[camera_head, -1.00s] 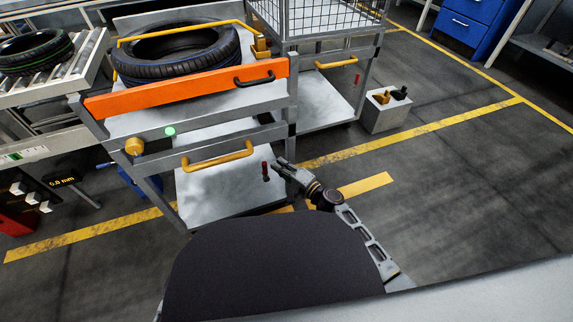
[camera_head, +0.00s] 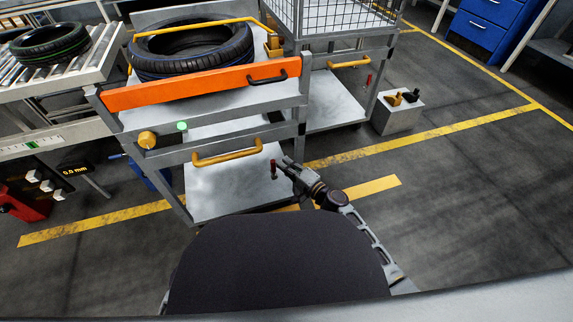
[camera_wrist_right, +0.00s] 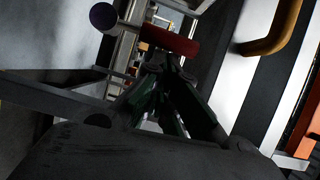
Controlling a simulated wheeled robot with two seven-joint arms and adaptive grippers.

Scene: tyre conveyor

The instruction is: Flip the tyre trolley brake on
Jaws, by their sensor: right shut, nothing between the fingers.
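The tyre trolley (camera_head: 230,192) stands ahead of me, with a large black tyre (camera_head: 190,66) on its top deck. Its brake looks like a small red lever (camera_head: 274,169), roughly upright, near the right end below the yellow handle (camera_head: 226,153). The red lever (camera_wrist_right: 170,40) also shows in the right wrist view, just beyond the fingertips. My right gripper (camera_head: 287,162) is shut and empty, close beside the lever on its right. In the right wrist view its fingertips (camera_wrist_right: 163,64) are at or very near the lever; I cannot tell whether they touch. My left gripper is out of view.
An orange bar (camera_head: 195,86) crosses the trolley front. A wire-cage trolley (camera_head: 335,100) with its own red lever stands behind right. A grey box (camera_head: 397,118) sits on the floor. A roller conveyor (camera_head: 70,75) is at left.

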